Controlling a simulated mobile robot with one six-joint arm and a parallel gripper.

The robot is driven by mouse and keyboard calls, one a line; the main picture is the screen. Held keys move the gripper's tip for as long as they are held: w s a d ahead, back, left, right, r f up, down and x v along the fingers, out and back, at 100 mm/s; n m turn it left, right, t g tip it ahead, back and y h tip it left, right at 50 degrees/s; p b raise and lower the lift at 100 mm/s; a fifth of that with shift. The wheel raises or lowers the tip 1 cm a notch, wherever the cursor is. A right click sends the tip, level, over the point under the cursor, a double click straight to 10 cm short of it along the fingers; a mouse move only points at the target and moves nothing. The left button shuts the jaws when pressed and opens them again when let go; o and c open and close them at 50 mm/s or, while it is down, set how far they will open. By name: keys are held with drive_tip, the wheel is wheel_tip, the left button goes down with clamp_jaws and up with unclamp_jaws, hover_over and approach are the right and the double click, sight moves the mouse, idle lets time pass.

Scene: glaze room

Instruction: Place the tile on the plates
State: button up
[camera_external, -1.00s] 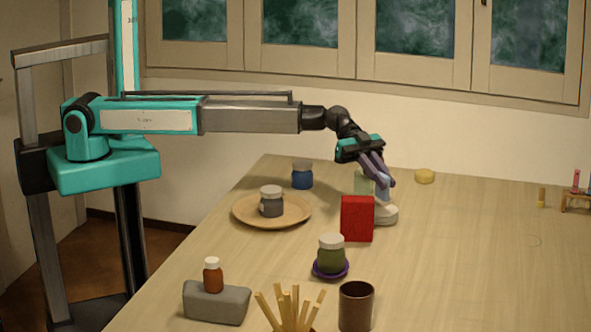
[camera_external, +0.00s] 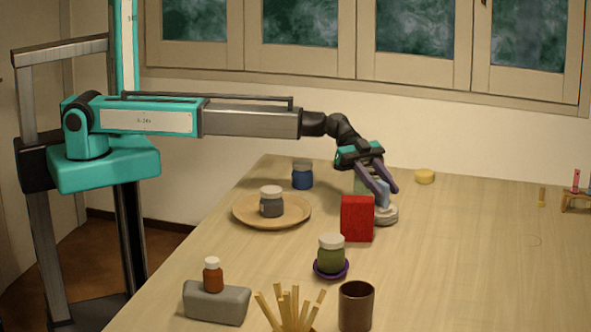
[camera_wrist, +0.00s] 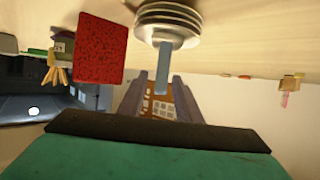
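The tile is a light blue, narrow piece (camera_external: 383,193). It stands up from the stack of pale plates (camera_external: 389,217), its lower end seemingly on the top plate. In the wrist view the tile (camera_wrist: 162,68) runs from the stacked plates (camera_wrist: 168,34) toward my gripper. My gripper (camera_external: 387,198) is over the plates with its two purple-grey fingers spread, one on each side of the tile. The wrist view shows gaps between the fingers and the tile. The red block hides the left part of the plates in the outside view.
A wooden plate (camera_external: 240,210) holds a grey jar (camera_external: 271,205). A green jar (camera_external: 331,252) stands in front. The table's right side is largely clear.

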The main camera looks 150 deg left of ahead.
drive_tip(key=shift+r, duration=0.15)
drive_tip(key=b+v, duration=0.3)
drive_tip(key=v, duration=0.9)
idle(0.9)
